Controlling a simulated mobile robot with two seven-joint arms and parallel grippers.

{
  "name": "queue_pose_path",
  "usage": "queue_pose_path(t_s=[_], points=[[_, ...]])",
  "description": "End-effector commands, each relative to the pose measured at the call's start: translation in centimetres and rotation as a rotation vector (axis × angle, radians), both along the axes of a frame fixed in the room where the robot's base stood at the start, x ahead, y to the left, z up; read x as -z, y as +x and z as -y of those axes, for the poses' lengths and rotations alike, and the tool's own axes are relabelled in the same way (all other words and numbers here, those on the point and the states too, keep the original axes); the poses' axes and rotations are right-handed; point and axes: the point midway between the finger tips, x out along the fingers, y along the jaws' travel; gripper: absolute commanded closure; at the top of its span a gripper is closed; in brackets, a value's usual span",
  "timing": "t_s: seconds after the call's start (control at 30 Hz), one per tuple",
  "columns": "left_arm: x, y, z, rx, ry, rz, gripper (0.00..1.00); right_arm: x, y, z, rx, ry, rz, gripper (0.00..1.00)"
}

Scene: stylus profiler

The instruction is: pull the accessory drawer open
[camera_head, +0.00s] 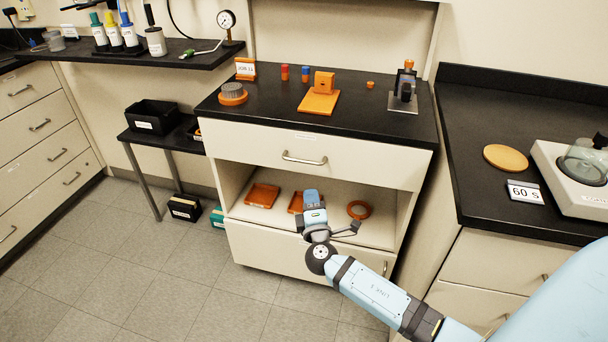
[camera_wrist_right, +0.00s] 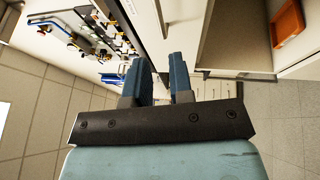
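The workbench cabinet has a cream top drawer (camera_head: 262,146), closed, with a metal bar handle (camera_head: 303,159) and a small label too small to read. A closed lower drawer (camera_head: 262,248) sits under the open shelf; its handle is partly hidden by my arm. I cannot tell from the labels which is the accessory drawer. My right gripper (camera_head: 311,197) is in front of the open shelf, below the top handle and apart from it. In the right wrist view its two blue fingers (camera_wrist_right: 163,76) stand apart with nothing between them. My left gripper is not in view.
The open shelf holds orange trays (camera_head: 263,195) and an orange ring (camera_head: 358,210). The black worktop (camera_head: 270,110) carries small orange fixtures. A counter (camera_head: 471,178) stands close on the right, a low side table (camera_head: 166,136) on the left. The floor in front is clear.

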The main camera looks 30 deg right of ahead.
Motion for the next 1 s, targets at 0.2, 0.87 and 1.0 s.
queue_pose_path(t_s=[0.2,0.87,1.0], points=[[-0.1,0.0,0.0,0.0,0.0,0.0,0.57,-0.7,2.3,1.1,0.001,-0.007,0.005,0.79],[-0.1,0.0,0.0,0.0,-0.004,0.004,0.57,-2.4,11.8,5.9,0.0,-0.003,0.001,0.79],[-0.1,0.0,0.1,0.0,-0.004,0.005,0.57,-2.4,12.1,6.0,-0.001,-0.003,0.001,0.79]])
